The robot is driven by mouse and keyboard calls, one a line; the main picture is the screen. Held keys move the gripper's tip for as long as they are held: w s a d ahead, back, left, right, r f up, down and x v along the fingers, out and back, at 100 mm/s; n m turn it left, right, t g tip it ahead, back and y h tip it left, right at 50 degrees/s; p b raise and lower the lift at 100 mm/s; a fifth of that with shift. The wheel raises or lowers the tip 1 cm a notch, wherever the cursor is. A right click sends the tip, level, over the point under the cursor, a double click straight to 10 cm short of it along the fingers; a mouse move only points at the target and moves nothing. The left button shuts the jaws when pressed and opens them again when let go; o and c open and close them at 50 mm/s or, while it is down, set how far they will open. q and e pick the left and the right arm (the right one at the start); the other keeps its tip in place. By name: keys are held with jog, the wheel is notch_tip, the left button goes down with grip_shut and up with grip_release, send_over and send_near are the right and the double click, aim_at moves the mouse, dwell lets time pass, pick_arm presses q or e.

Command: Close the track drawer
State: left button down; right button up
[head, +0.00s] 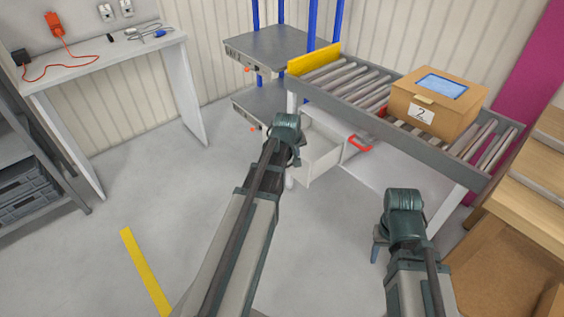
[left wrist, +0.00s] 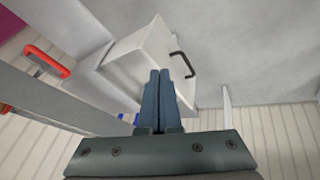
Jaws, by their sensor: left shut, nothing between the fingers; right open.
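The white track drawer (head: 322,165) stands pulled out under the roller track (head: 340,92). In the left wrist view the drawer (left wrist: 135,62) shows its open box and a black bar handle (left wrist: 183,62) on its front. My left gripper (left wrist: 160,75) is shut and empty, its fingertips overlapping the drawer near the handle in that view; I cannot tell if they touch. In the head view my left wrist hides part of the drawer and its handle. My right gripper (head: 378,250) is open, low in front of the track and away from the drawer, mostly hidden by its wrist.
A cardboard box (head: 438,100) marked 2 sits on the track's rollers. A red handle (head: 360,143) is right of the drawer. Grey shelves (head: 275,48) with blue posts stand behind. A wooden bench (head: 510,220) is at right, a white table (head: 105,62) at left. Floor between is clear.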

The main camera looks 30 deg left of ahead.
pick_arm(q)
jog(key=w+a+f+n+t+y+b, duration=0.1)
jog(key=a+f+n+b, duration=0.1)
jog(key=a, duration=0.4)
jog(key=w+a+f+n+b, duration=0.2)
jog(key=a, duration=0.3)
jog(key=shift+t, duration=0.3)
jog(key=b+x, duration=0.2)
jog(key=x, duration=0.2)
jog(key=w+r+b+x, duration=0.1)
jog(key=b+x, duration=0.2)
jog(key=w+b+x, duration=0.1)
jog(key=b+x, duration=0.1)
jog(key=x, duration=0.2)
jog(key=shift+w+d+b, duration=0.2)
jog(key=shift+d+b, duration=0.05)
jog(key=shift+b, duration=0.15)
jog(key=shift+w+d, duration=0.25)
jog(key=shift+w, duration=0.05)
pick_arm(e)
notch_tip(320, 180, down, 14)
pick_arm(q)
jog(key=shift+w, duration=0.1)
pick_arm(e)
jog(key=shift+r, duration=0.1)
